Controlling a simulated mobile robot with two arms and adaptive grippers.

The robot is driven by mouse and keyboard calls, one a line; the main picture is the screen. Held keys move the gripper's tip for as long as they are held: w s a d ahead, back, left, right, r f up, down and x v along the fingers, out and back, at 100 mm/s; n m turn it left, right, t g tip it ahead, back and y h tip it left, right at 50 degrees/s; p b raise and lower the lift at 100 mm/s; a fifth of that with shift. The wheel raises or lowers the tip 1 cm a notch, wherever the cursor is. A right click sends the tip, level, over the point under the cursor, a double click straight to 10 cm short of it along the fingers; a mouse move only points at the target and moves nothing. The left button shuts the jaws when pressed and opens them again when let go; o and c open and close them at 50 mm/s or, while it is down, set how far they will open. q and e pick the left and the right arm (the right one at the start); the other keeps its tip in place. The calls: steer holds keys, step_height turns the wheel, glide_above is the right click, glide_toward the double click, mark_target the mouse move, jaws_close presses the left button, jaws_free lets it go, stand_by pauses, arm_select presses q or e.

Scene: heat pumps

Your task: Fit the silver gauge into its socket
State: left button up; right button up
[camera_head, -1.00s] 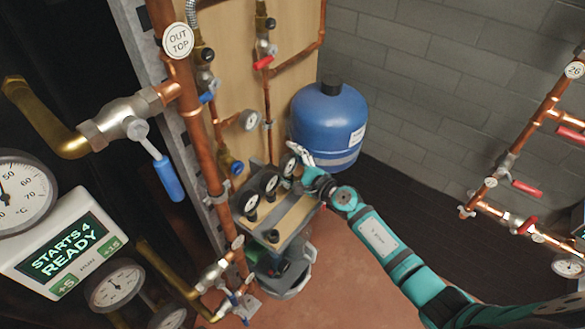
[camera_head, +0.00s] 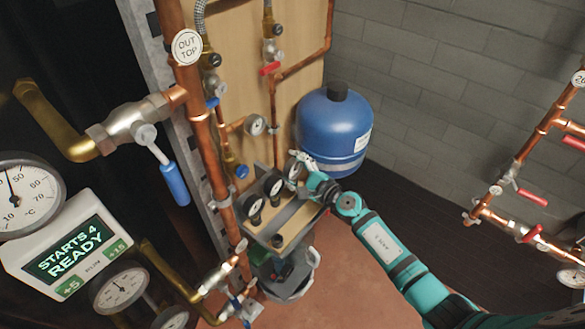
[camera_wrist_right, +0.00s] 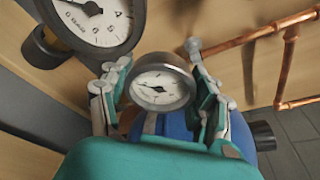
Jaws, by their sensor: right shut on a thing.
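The silver gauge (camera_wrist_right: 160,83) has a grey metal rim and a white dial, and sits between the two fingers of my right gripper (camera_wrist_right: 160,92) in the wrist view. In the head view this gauge (camera_head: 294,168) shows small at the tips of my right gripper (camera_head: 302,170), at the far end of a gauge rack (camera_head: 290,222). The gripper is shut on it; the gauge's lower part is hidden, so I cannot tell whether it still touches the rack. I cannot make out its socket. My left gripper is not in view.
Two black gauges (camera_head: 274,186) (camera_head: 253,207) stand on the rack beside my gripper. A blue tank (camera_head: 334,130) is close behind it. Copper pipes with valves and a wall gauge (camera_head: 255,125) rise on the left. The floor (camera_head: 345,265) on the right is clear.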

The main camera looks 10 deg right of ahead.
mark_target(293, 161)
steer(key=shift+r+p, duration=1.7)
steer(key=shift+r, duration=0.25)
steer(key=shift+r, duration=0.1)
